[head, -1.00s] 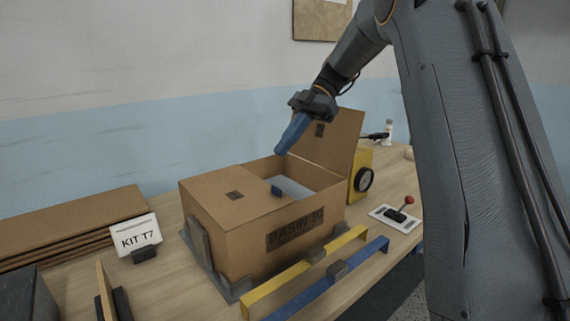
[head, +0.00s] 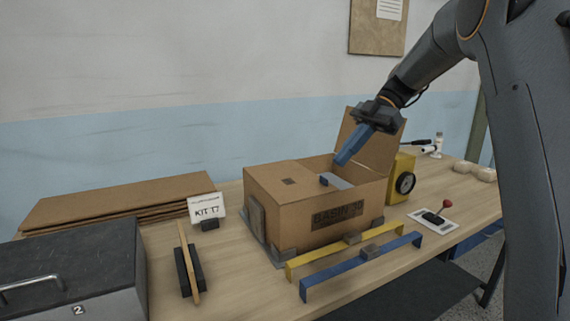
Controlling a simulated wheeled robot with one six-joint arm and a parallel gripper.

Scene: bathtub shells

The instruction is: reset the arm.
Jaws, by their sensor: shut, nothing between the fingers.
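My gripper (head: 344,160) has blue fingers and points down and to the left. It is shut and empty, above the open part of a cardboard box (head: 290,222) marked as a basin box. The arm comes in from the upper right. One flap of the box (head: 358,136) stands up at the back right, behind the fingers. Another flap (head: 283,176) lies flat over the left part. A pale surface (head: 338,181) and a small blue piece (head: 323,181) show in the opening. The rest of the inside is hidden.
A yellow bar (head: 318,261) and a blue bar (head: 335,276) lie in front of the box. A KIT T7 sign (head: 206,209), flat cardboard (head: 110,204) and a dark case (head: 75,260) are left.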

